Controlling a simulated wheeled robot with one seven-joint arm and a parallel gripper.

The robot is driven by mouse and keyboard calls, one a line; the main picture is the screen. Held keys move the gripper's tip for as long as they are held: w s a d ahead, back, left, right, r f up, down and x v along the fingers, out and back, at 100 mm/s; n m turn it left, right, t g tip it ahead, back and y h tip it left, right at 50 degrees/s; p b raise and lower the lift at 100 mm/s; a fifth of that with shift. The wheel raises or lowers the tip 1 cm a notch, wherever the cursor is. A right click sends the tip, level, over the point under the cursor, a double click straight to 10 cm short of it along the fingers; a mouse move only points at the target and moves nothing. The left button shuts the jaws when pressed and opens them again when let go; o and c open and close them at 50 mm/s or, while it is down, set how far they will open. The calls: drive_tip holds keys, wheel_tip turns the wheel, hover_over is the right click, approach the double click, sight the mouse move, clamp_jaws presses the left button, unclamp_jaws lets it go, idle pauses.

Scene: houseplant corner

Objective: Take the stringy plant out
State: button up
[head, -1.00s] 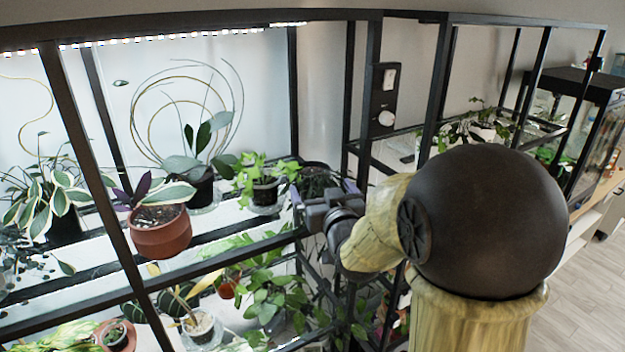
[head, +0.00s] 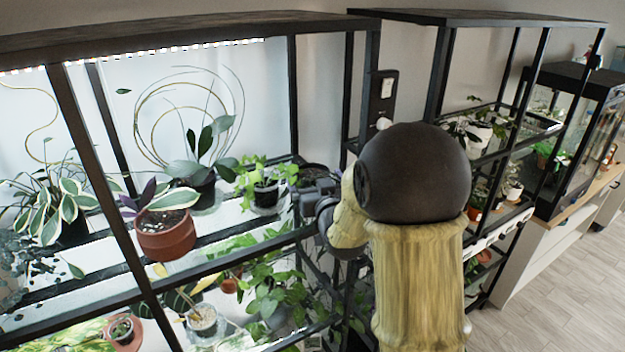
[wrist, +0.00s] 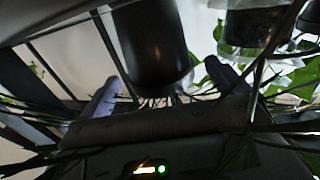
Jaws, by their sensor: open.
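The stringy plant appears to be the dark one in a dark pot (head: 313,175) at the right end of the lit upper shelf, partly hidden behind my gripper. My gripper (head: 303,203) is at the front right of that shelf, its fingertips mostly hidden in the head view. In the wrist view my gripper (wrist: 163,88) is open, with one finger on each side of a dark pot (wrist: 150,45). Thin dark strands (wrist: 285,90) cross in front of the wrist camera. I cannot tell whether the fingers touch the pot.
A leafy green plant in a dark pot (head: 265,193) stands close left of my gripper. A terracotta pot (head: 165,235) is further left. Black frame posts (head: 292,95) bound the shelf corner. Trailing leaves (head: 275,295) fill the shelf below.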

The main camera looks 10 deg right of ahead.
drive_tip(key=shift+w, duration=0.7)
drive_tip(key=c, duration=1.1)
drive_tip(key=shift+r, duration=0.1)
drive_tip(key=shift+c, duration=0.2)
wheel_tip(320, 180, up, 10)
drive_tip(key=b, duration=0.3)
drive_tip(key=shift+a, duration=0.1)
